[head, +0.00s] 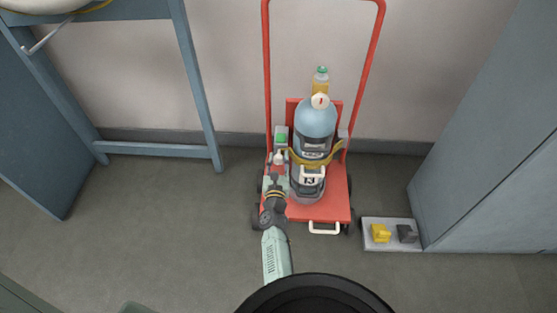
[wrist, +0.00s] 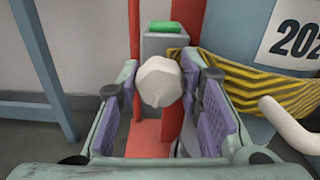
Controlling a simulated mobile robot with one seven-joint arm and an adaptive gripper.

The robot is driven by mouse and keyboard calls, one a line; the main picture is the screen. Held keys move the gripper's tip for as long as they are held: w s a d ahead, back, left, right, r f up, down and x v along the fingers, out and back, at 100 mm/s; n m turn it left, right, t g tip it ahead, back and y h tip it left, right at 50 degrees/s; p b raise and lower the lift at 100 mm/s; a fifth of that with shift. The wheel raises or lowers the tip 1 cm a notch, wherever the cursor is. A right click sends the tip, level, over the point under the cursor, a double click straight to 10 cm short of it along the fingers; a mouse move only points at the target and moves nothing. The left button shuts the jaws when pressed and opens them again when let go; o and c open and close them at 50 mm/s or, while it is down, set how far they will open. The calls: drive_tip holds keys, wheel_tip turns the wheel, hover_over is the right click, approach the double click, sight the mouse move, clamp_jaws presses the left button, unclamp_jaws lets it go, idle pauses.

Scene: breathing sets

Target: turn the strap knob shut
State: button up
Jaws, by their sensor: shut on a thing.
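The strap knob (wrist: 158,82) is a pale, faceted knob with a small pointer mark on its lower face. It shows small in the head view (head: 279,157), at the left side of a blue cylinder (head: 315,120). My gripper (wrist: 160,92) has its purple-padded fingers on either side of the knob and is shut on it. In the head view my gripper (head: 277,172) reaches the knob from the front. A yellow and black striped strap (wrist: 255,80) runs around the cylinder to the right of the knob.
The cylinder stands on a red trolley (head: 325,212). A grey box with a green top (head: 282,138) sits behind the knob. A white handle (wrist: 285,122) juts out at right. A blue-grey frame (head: 197,80) stands left; a small tray (head: 390,247) lies right.

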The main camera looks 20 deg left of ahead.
drive_tip(key=n, duration=0.4)
drive_tip(key=shift+n, duration=0.3)
drive_tip(key=n, duration=0.4)
drive_tip(key=shift+r+n, duration=0.1)
drive_tip(key=shift+n, duration=0.2)
drive_tip(key=n+p, duration=0.1)
drive_tip(key=n, duration=0.4)
drive_tip(key=shift+a, duration=0.1)
drive_tip(key=n+p, duration=0.1)
drive_tip(key=n, duration=0.4)
drive_tip(key=shift+p, duration=0.3)
drive_tip(key=n+p, duration=0.1)
drive_tip(key=n, duration=0.3)
drive_tip(key=shift+n, duration=0.3)
drive_tip(key=n+p, duration=0.2)
drive_tip(key=n, duration=0.3)
drive_tip(key=n+p, duration=0.1)
drive_tip(key=n, duration=0.3)
drive_tip(key=shift+w+n, duration=0.1)
drive_tip(key=shift+n, duration=0.3)
drive_tip(key=n+p, duration=0.1)
drive_tip(key=n, duration=0.3)
drive_tip(key=shift+n, duration=0.3)
